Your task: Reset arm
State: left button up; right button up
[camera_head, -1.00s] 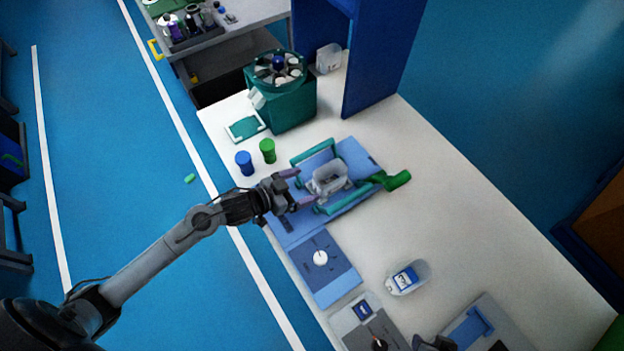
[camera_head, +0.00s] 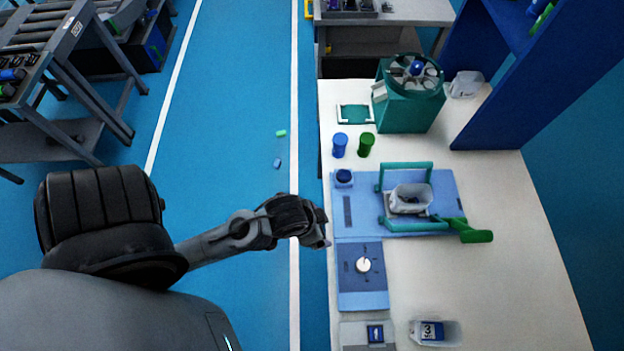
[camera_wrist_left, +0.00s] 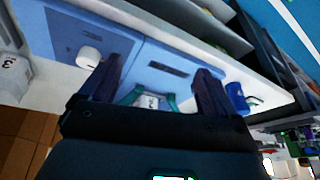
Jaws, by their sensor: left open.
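My left gripper (camera_head: 322,228) is at the left edge of the white table, over the blue floor beside it. Its two fingers also show in the left wrist view (camera_wrist_left: 160,85), spread apart with nothing held between them. Beyond the fingertips in that view lies the blue fixture plate with its teal handles (camera_wrist_left: 150,97). My right gripper does not show in these frames.
On the white table (camera_head: 490,275) are a blue fixture (camera_head: 350,220) with a clear container (camera_head: 409,198), a green handle (camera_head: 474,236), blue (camera_head: 339,145) and green (camera_head: 366,144) cylinders, and a teal round machine (camera_head: 412,95). Blue floor lies left.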

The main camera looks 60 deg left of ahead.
pick_arm(q)
jog(key=shift+s+r+g, duration=0.2)
jog(key=shift+s+g, duration=0.1)
jog(key=shift+s, duration=0.5)
jog(key=shift+r, duration=0.1)
